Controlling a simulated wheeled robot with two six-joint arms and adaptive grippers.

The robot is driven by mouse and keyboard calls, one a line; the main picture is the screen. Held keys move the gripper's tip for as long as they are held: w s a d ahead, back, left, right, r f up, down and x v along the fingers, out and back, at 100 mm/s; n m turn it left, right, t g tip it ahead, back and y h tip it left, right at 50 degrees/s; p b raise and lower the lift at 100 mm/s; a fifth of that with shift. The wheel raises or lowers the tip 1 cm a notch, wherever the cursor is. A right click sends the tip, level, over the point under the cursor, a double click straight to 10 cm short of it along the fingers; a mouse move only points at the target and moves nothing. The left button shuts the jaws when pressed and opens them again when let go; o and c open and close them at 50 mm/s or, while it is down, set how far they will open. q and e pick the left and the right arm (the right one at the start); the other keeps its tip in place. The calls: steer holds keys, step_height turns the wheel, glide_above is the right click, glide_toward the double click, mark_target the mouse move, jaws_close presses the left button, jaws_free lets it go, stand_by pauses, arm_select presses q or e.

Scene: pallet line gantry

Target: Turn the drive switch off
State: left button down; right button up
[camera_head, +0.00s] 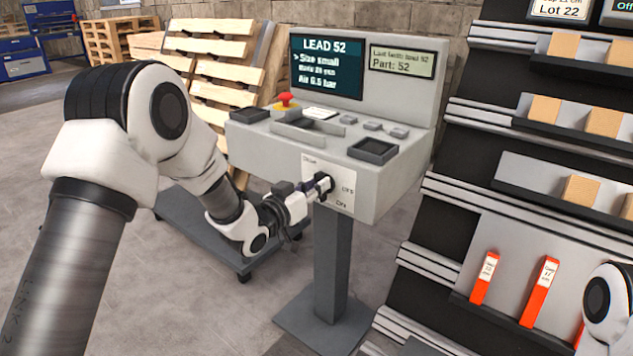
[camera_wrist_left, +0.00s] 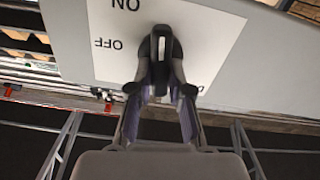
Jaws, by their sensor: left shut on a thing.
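The drive switch is a dark knob (camera_head: 326,186) on a white label plate (camera_head: 337,175) on the front of a grey console. The plate reads OFF to the knob's right and ON lower down. My left gripper (camera_head: 318,186) is shut on the knob, reaching in from the left. In the left wrist view, the fingers close around the black knob (camera_wrist_left: 162,45), which has a white stripe standing upright in the picture. The plate (camera_wrist_left: 215,40) appears upside down there. My right gripper is out of view.
The console (camera_head: 390,190) stands on a grey post, with a red button (camera_head: 285,99) and a screen (camera_head: 326,66) reading LEAD 52. Shelves with boxes (camera_head: 603,116) and orange tags (camera_head: 539,292) stand at right. A cart with pallets (camera_head: 215,85) is behind my left arm.

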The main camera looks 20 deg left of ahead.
arm_select(q)
steer(key=shift+w+a+f+n+p, duration=0.15)
steer(key=shift+n+p, duration=1.2)
steer(key=shift+n, duration=1.3)
steer(key=shift+s+a+f+n+p, duration=0.15)
steer(key=shift+n+p, duration=1.15)
steer(key=shift+n, duration=1.3)
steer(key=shift+w+a+f+n+p, duration=0.15)
steer(key=shift+n+p, duration=1.2)
steer(key=shift+n, duration=1.3)
steer(key=c, duration=1.1)
jaws_free()
steer(key=shift+f, duration=0.1)
